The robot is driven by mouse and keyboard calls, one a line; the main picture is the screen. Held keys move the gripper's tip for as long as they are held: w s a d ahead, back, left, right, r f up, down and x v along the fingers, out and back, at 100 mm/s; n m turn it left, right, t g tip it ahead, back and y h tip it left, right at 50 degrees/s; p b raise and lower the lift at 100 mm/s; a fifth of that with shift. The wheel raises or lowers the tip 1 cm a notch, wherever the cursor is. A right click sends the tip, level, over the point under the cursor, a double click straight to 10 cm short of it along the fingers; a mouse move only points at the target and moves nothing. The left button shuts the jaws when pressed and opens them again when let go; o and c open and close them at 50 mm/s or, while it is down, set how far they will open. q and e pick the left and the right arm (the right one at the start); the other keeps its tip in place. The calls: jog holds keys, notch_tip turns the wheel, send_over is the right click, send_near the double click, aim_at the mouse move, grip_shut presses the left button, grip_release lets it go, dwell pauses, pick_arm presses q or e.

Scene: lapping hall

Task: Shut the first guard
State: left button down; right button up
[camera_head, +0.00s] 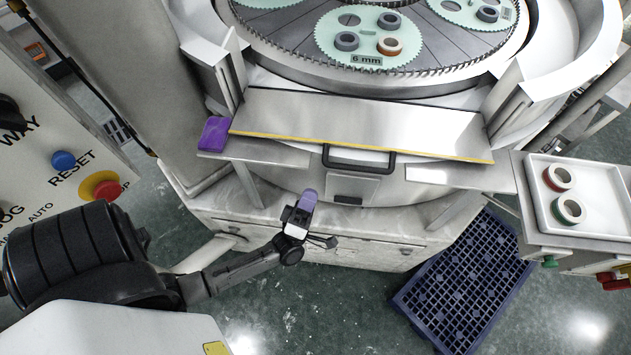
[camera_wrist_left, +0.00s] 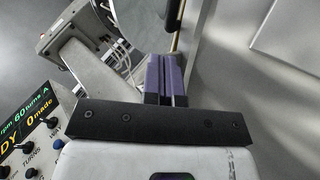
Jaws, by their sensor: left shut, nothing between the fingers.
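The guard (camera_head: 350,118) is a wide bare-metal panel with a yellow strip along its front edge. It lies across the front of the round lapping machine in the head view, leaning outward between two pale side posts. A black bar handle (camera_head: 358,160) sits just below its front edge. My left gripper (camera_head: 307,203) has purple fingertips and is shut and empty. In the head view it appears below and left of the handle, apart from it. The closed fingers show in the left wrist view (camera_wrist_left: 166,78), with nothing between them. My right gripper is out of view.
Geared carriers (camera_head: 369,37) with rings lie on the machine's plate. A purple block (camera_head: 214,134) rests on the left ledge. A control panel (camera_head: 50,150) stands left. A white tray (camera_head: 590,205) with two rings is right. A blue grate (camera_head: 462,285) lies on the floor.

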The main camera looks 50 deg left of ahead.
pick_arm(q)
jog(key=shift+b+v, duration=0.45)
jog(key=shift+v, duration=1.6)
jog(key=shift+w+a+f, duration=0.1)
jog(key=shift+a+f, duration=0.05)
